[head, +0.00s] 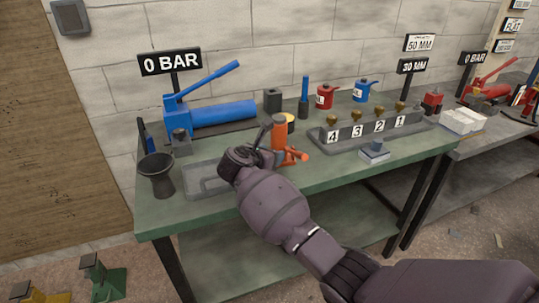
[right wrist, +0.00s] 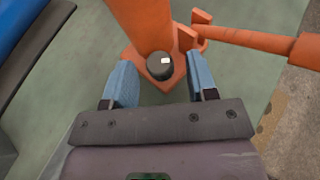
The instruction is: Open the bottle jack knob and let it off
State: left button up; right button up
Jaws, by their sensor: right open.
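The orange bottle jack (head: 279,133) stands upright on the green bench, its handle socket pointing right. In the right wrist view the jack (right wrist: 144,22) fills the top middle, and its dark round knob (right wrist: 160,66) with a white mark sits low on its base. My right gripper (head: 262,155) reaches to the jack's near left side in the head view. In the wrist view its blue fingers (right wrist: 160,85) are open, one on each side of the knob, with gaps showing. My left gripper is not in view.
A blue pump (head: 225,113) stands behind left under a "0 BAR" sign (head: 170,62). A dark cup (head: 157,175) and a grey tray (head: 200,190) are left of my arm. A numbered rack (head: 372,133) stands right of the jack.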

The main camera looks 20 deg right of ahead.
jog(key=c, duration=0.9)
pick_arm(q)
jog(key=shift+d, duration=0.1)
pick_arm(e)
jog(key=shift+c, duration=0.2)
